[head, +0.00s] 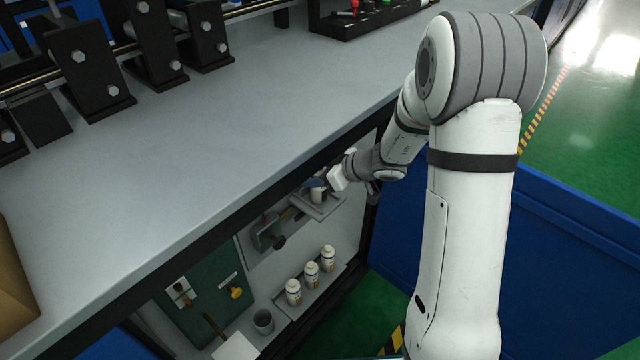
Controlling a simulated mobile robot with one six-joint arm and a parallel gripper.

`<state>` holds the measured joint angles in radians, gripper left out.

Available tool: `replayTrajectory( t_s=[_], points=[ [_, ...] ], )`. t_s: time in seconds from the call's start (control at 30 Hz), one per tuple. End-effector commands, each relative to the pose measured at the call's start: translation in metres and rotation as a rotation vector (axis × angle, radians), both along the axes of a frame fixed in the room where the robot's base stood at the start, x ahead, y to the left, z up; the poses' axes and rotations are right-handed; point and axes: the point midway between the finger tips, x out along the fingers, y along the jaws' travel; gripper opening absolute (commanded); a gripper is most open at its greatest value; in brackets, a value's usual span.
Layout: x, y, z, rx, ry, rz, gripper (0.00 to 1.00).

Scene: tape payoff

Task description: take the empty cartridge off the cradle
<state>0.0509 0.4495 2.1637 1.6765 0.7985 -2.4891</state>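My gripper (316,185) is small in the head view, at the end of my arm, just below the front edge of the worktop. Its dark fingers are at the top of a small pale cylinder (317,196), which looks like the cartridge. The cylinder stands upright on a small light ledge (325,210), which looks like the cradle. The fingers overlap the cylinder in the picture. I cannot tell whether they touch it or have closed on it. Whether the cartridge is empty does not show.
Below, several white bottles (311,273) stand on a lower rack. A dark cup (263,322) and a green panel (208,300) with a yellow knob (236,292) are to the left. The worktop (220,130) overhangs these. A blue barrier (570,240) stands at right.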

Motion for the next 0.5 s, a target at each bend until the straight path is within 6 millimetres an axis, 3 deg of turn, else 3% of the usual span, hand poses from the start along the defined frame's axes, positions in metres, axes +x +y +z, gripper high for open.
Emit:
replayTrajectory(
  t_s=[0.5],
  points=[
    [0.0000, -0.0009, 0.0001, 0.000, 0.000, -0.001, 0.14]
  ],
)
